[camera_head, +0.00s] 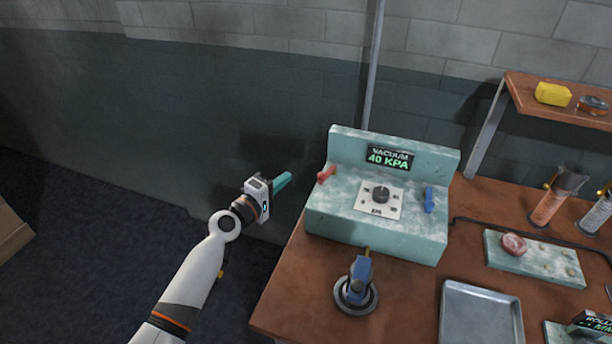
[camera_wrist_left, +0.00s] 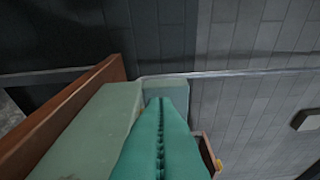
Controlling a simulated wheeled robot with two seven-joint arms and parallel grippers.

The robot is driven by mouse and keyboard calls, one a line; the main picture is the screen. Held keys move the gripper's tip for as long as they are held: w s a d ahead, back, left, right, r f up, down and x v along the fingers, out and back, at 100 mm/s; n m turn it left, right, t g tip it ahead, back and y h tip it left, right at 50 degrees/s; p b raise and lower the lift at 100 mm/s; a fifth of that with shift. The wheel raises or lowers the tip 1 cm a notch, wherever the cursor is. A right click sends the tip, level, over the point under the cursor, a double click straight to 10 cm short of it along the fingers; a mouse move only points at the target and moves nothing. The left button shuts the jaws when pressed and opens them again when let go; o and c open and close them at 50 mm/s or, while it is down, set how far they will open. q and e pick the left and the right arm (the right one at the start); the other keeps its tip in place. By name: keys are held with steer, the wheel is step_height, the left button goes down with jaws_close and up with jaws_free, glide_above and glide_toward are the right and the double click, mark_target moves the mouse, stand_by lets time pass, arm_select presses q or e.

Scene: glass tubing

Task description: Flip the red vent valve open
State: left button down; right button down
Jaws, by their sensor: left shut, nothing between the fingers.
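The red vent valve (camera_head: 326,174) is a small red lever at the left end of the pale green vacuum console (camera_head: 385,235), whose display reads "VACUUM 40 KPA". My left gripper (camera_head: 286,180) has green fingers, which are shut and empty. In the head view it is left of the red valve, with a small gap between them in the picture. In the left wrist view the shut fingers (camera_wrist_left: 160,140) point along the console (camera_wrist_left: 85,130); the red valve does not show there. My right gripper is not in view.
A metal tray (camera_head: 480,315) lies at right. The space left of the bench is free.

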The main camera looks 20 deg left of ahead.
mark_target(327, 173)
arm_select(q)
steer(key=w+d+p, duration=0.2)
steer(key=w+d, duration=0.1)
steer(key=d, duration=0.2)
steer(key=shift+d+f, duration=0.15)
steer(key=shift+f, duration=0.05)
steer(key=shift+w, duration=0.15)
